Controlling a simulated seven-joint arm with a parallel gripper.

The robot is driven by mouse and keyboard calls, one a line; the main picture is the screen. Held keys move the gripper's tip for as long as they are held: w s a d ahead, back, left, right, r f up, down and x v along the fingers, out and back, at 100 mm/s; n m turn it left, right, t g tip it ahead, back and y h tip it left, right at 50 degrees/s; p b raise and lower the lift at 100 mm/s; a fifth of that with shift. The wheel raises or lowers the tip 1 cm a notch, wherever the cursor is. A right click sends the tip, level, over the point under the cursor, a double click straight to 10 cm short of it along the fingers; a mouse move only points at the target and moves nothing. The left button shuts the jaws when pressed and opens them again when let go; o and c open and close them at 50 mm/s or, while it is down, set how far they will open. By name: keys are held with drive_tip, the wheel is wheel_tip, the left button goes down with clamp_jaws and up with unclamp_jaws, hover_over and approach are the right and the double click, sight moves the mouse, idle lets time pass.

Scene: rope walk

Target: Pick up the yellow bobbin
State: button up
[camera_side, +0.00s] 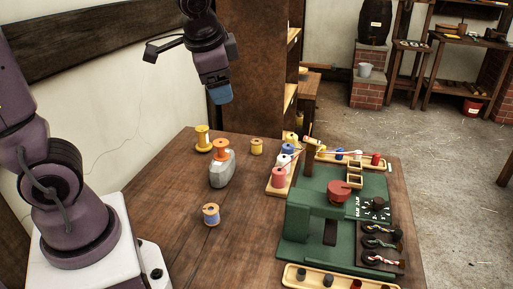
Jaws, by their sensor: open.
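A yellow bobbin (202,137) stands upright at the back left of the wooden table. Another yellowish spool with pale ends (256,146) stands to its right. One more yellow bobbin (291,138) is at the far end of the rack row. I cannot tell from the picture which one is meant. My gripper (221,97) hangs in the air above the back of the table, well above the bobbins and apart from them. It is open, with nothing visible in it; its fingers are small in this view.
A blue spool (211,214) stands nearer. A wooden rack (273,188) with several bobbins adjoins a green machine (298,225) at right. The table's left front is clear.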

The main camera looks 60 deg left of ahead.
drive_tip(key=w+a+f+m+g+y, duration=0.1)
drive_tip(key=w+a+f+m+y, duration=0.3)
drive_tip(key=w+a, duration=0.4)
drive_tip(key=m+y, duration=0.6)
drive_tip(key=m, duration=0.8)
hover_over(258, 144)
wheel_tip(258, 144, down, 22)
drive_tip(key=f, duration=0.3)
drive_tip(key=shift+d+t, duration=0.3)
drive_tip(key=shift+d, duration=0.05)
wheel_tip(258, 144, down, 3)
drive_tip(key=shift+s+r+h, duration=0.1)
drive_tip(key=shift+r+h, duration=0.05)
drive_tip(key=shift+h, duration=0.15)
drive_tip(key=shift+x, duration=1.05)
drive_tip(key=shift+a+f, duration=0.35)
drive_tip(key=shift+f, duration=0.05)
drive_tip(key=shift+c, duration=0.4)
